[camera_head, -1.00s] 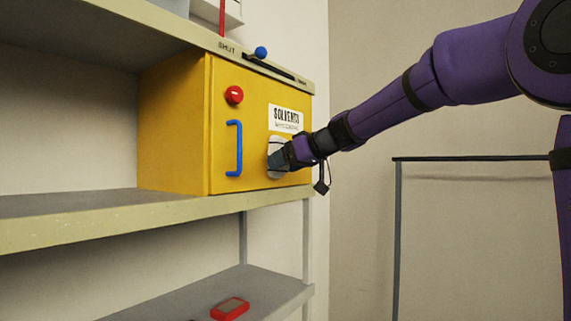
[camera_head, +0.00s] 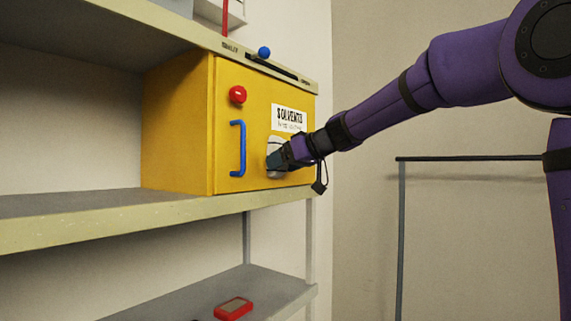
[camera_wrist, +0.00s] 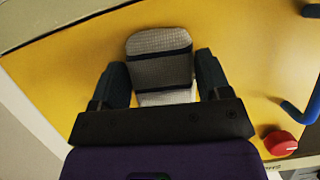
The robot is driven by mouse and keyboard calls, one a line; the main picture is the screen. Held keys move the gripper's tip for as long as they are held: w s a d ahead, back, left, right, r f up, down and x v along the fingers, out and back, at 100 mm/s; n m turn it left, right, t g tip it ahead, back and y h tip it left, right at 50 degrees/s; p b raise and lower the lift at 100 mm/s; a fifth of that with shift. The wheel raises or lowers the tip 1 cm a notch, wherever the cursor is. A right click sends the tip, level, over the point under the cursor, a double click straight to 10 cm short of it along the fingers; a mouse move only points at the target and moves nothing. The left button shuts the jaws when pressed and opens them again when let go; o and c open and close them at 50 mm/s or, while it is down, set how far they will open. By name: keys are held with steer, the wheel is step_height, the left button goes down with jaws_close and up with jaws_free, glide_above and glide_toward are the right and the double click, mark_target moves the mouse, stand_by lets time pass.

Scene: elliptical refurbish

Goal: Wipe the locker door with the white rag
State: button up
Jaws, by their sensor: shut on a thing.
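The yellow locker (camera_head: 178,130) stands on a shelf, its door (camera_head: 226,160) shut and facing me. The door carries a red knob (camera_head: 238,94), a blue handle (camera_head: 238,148) and a white "SOLVENTS" label (camera_head: 289,118). My gripper (camera_head: 283,157) is at the door's lower right, below the label. It is shut on the white rag (camera_head: 273,158). In the wrist view the rag (camera_wrist: 160,62) looks like a pale woven pad with dark bands, between my two fingers (camera_wrist: 162,85) and against or very close to the yellow door. Part of the rag is hidden by my gripper.
A blue-knobbed slider (camera_head: 264,52) sits on the shelf edge above the locker. A red device (camera_head: 233,308) lies on the lower shelf (camera_head: 190,301). A dark rail frame (camera_head: 470,158) stands at the right. The shelf left of the locker is bare.

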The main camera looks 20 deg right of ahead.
steer(key=shift+w+a, duration=0.2)
steer(key=w+d, duration=0.8)
steer(key=d, duration=0.3)
stand_by(1.7)
steer(key=s+a, duration=0.8)
steer(key=a, duration=0.3)
stand_by(1.5)
